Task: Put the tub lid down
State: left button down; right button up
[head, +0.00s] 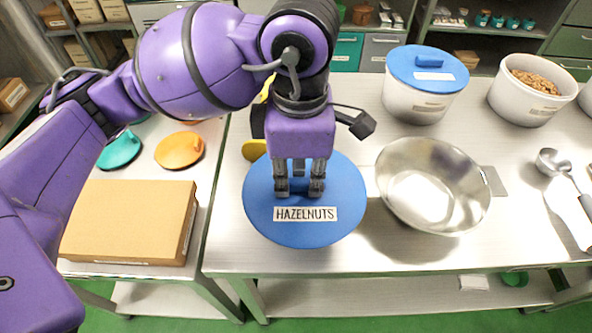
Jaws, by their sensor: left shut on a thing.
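A round blue lid (265,218) labelled HAZELNUTS lies level at the left end of the steel table. I cannot tell whether it touches the tabletop or is held just above it. My left gripper (299,188) points down over the lid and is shut on its handle, which the fingers partly hide. An open white tub (518,106) with brown nuts in it stands at the back right. Another white tub (416,103) at the back wears its own blue lid (425,62). My right gripper is not in view.
A steel bowl (432,185) stands close to the right of the lid. A scoop (560,163) lies at the far right. A yellow object (254,150) is partly hidden behind the lid. A cardboard box (130,222), an orange lid (180,150) and a teal lid (119,151) are on the left table.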

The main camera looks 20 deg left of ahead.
aim_at(265, 188)
pick_arm(q)
jog(key=a+f, duration=0.6)
jog(key=f, duration=0.1)
jog(key=shift+w+a, duration=0.3)
jog(key=shift+w, duration=0.05)
jog(key=shift+d+f, duration=0.1)
jog(key=shift+f, duration=1.3)
jog(key=shift+f, duration=0.1)
jog(key=shift+f, duration=0.15)
jog(key=c, duration=1.7)
grip_release()
notch_tip(265, 188, up, 13)
jog(key=shift+f, duration=0.2)
